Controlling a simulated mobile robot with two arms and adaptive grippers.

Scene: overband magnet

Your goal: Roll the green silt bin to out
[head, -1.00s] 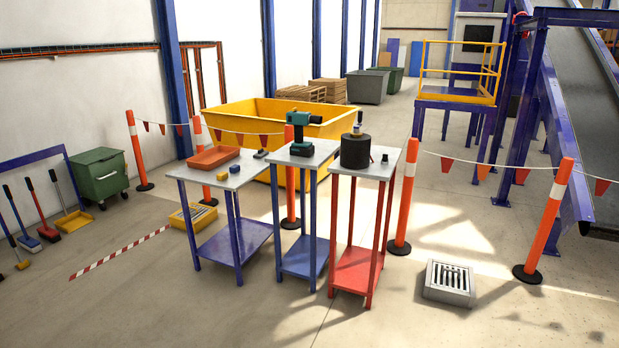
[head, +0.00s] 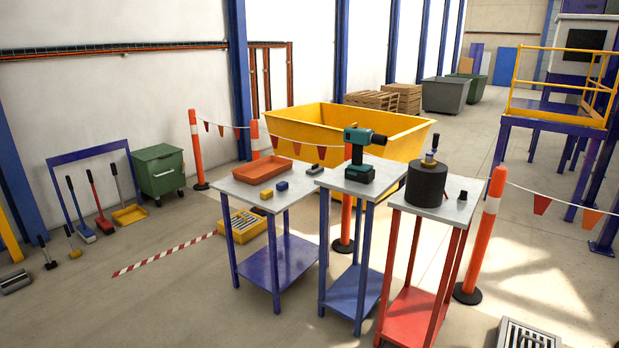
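The green silt bin (head: 159,171) stands on the floor against the white wall at the left of the head view, on small wheels, with its lid closed. It is just right of a blue tool rack and left of an orange post. A red-and-white striped strip (head: 165,250) lies on the floor in front of it; I see no marking that reads "out". Neither of my grippers is in view.
Three work tables (head: 277,256) carry an orange tray (head: 264,171), a teal drill (head: 361,155) and a black cylinder (head: 426,184). Brooms and a yellow dustpan (head: 130,214) stand left of the bin. Orange posts (head: 198,150) hold a flag line.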

